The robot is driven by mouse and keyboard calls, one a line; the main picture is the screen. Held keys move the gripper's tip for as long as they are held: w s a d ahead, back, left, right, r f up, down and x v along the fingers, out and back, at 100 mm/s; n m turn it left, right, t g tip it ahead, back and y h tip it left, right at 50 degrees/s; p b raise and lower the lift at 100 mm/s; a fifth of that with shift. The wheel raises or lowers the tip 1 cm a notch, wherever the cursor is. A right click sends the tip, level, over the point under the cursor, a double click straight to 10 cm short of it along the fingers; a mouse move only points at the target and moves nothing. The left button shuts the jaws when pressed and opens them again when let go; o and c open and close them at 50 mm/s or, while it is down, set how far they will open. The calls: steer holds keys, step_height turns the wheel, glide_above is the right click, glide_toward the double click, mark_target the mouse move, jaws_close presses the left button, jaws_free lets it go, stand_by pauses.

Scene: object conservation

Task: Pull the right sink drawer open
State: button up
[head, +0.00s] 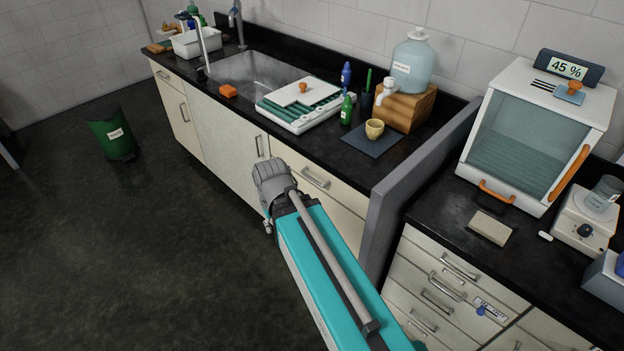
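The right sink drawer (338,195) is the cream front under the black counter, at the right end of the sink cabinet. It looks shut, flush with the cabinet. Its grey bar handle (315,178) shows clear, to the right of my wrist. My gripper (268,226) is in front of the sink cabinet, left of and lower in the picture than that handle, and appears apart from it. My grey wrist and teal arm hide most of it, so its fingers cannot be made out. My arm also covers part of the cabinet below the drawer.
A grey partition panel (400,205) stands just right of the drawer. Beyond it is another cabinet with several drawers (436,292). A cup (374,129) stands on a dark mat above the drawer. Dark floor (130,240) is open to the left, with a green bin (112,135).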

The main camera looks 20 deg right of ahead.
steer(key=n+t+h+b, duration=0.45)
steer(key=h+b, duration=1.05)
steer(key=b, duration=1.2)
glide_toward(311, 179)
steer(key=s+a, duration=0.2)
steer(key=a, duration=0.1)
steer(key=shift+w+r+m+t, duration=0.2)
steer(key=shift+w+m+t, duration=0.05)
steer(key=shift+t, duration=0.2)
steer(key=shift+d, duration=0.2)
steer(key=b+x, duration=0.2)
steer(key=x, duration=1.1)
steer(key=shift+w+d+f+b, duration=0.15)
steer(key=shift+d+f+b, duration=0.1)
steer(key=shift+b, duration=0.1)
steer(key=shift+c, duration=0.2)
